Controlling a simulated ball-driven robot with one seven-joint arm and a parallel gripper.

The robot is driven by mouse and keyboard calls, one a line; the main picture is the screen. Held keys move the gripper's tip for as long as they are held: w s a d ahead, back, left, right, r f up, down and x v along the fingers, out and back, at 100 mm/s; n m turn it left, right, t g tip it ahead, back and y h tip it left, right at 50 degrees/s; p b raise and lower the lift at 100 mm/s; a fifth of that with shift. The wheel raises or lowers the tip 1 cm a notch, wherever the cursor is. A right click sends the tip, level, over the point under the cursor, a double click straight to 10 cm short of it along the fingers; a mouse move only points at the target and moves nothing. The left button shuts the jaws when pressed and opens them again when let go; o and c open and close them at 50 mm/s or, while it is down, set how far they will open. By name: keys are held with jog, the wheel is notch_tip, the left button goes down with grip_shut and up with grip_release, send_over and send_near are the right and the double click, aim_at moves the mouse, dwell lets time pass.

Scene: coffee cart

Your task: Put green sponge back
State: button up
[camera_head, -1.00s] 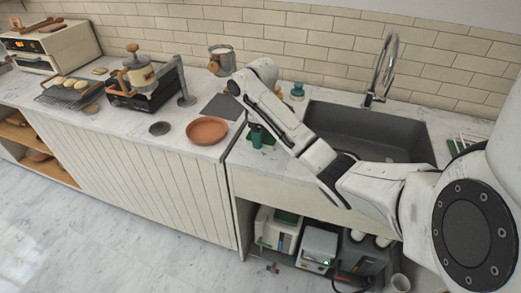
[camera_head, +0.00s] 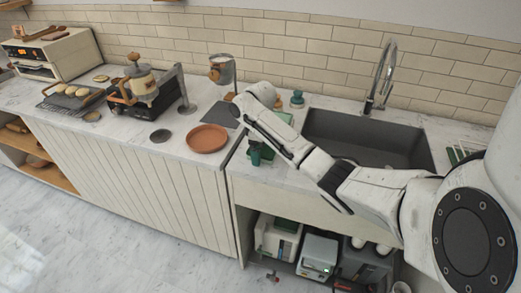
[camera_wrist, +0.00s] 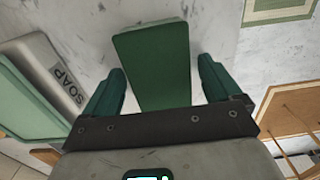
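The green sponge (camera_wrist: 152,60), a dark green rectangular block, lies on the pale marble counter in the wrist view. My gripper (camera_wrist: 160,66) is open, with one dark green finger on each side of the sponge. A gap shows between each finger and the sponge. In the head view my gripper (camera_head: 259,153) hangs low over the counter left of the sink; the sponge cannot be made out there. A grey holder marked SOAP (camera_wrist: 66,84) with a pale green top stands left of my gripper in the wrist view.
The grey sink (camera_head: 350,130) with its tall faucet (camera_head: 384,70) lies right of my gripper. A terracotta dish (camera_head: 207,139) stands to the left, and a metal pitcher (camera_head: 222,70) behind. A small teal object (camera_head: 297,98) stands behind my arm. A wooden object (camera_wrist: 293,107) is at the wrist view's right.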

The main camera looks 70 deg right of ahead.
jog(key=shift+r, duration=0.1)
notch_tip(320, 180, up, 12)
jog(key=p, duration=0.3)
jog(key=w+a+f+t+y, duration=0.1)
jog(key=w+a+f, duration=0.15)
jog(key=a, duration=0.65)
jog(key=w+a+f+t, duration=0.1)
jog(key=a+f, duration=0.3)
jog(key=a, duration=0.6)
jog(key=w+a+f+y, duration=0.1)
jog(key=w+a+f, duration=0.15)
jog(key=a, duration=0.65)
jog(key=s+a+f, duration=0.6)
jog(key=s+a, duration=0.3)
jog(key=s, duration=0.5)
jog(key=s+d+m+h, duration=0.1)
jog(key=s, duration=0.4)
jog(key=s+d+g+h, duration=0.1)
jog(key=s, duration=0.4)
jog(key=shift+f+m, duration=0.2)
jog(key=shift+m, duration=0.1)
